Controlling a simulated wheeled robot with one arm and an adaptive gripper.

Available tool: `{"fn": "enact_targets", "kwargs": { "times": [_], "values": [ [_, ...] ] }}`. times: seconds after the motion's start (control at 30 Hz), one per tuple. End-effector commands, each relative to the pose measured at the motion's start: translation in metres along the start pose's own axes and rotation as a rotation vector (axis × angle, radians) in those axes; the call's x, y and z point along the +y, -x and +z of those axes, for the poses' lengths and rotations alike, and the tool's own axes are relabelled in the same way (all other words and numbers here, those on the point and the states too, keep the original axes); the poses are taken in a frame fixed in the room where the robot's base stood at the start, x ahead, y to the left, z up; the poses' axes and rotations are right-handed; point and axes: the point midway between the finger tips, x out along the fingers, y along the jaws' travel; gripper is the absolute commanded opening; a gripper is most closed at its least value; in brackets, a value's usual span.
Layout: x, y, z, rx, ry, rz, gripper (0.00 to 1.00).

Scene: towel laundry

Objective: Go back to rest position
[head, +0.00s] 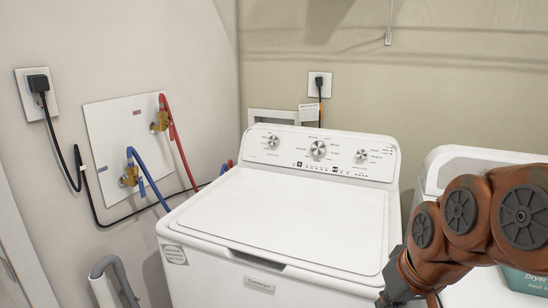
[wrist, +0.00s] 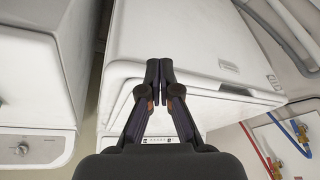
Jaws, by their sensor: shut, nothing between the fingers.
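My gripper (wrist: 160,80) is shut and empty in the wrist view, with its two fingertips together. Behind it in that view is the white washing machine (wrist: 195,30), seen upside down. In the head view, my orange-brown arm comes in at the lower right, and the gripper end is cut off or hidden at the bottom edge. The washing machine (head: 285,215) stands in the middle with its lid closed and its knob panel at the back. My arm is at its front right side.
A second white appliance (head: 465,160) stands to the right, partly behind my arm. A teal box (head: 525,282) shows at the lower right. Blue (head: 150,180) and red hoses (head: 180,145) run from the wall valve plate (head: 110,130) at left. A grey drain hose (head: 115,270) is at lower left.

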Motion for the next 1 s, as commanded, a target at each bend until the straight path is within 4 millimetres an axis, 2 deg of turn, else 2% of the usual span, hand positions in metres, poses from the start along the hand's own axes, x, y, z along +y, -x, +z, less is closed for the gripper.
{"fn": "enact_targets", "kwargs": {
  "times": [0.03,0.3,0.5,0.57,0.7,0.93,1.0],
  "values": [
    [-0.007,0.015,0.012,-0.054,-0.002,0.005,0.0],
    [-0.024,0.039,0.1,-0.332,-0.037,0.039,0.0],
    [-0.025,0.055,0.145,-0.464,-0.066,0.068,0.0],
    [-0.025,0.057,0.153,-0.483,-0.071,0.073,0.01],
    [-0.025,0.058,0.16,-0.501,-0.077,0.078,0.16],
    [-0.025,0.057,0.16,-0.501,-0.077,0.077,0.4],
    [-0.025,0.057,0.16,-0.501,-0.077,0.077,0.42]
  ]
}}
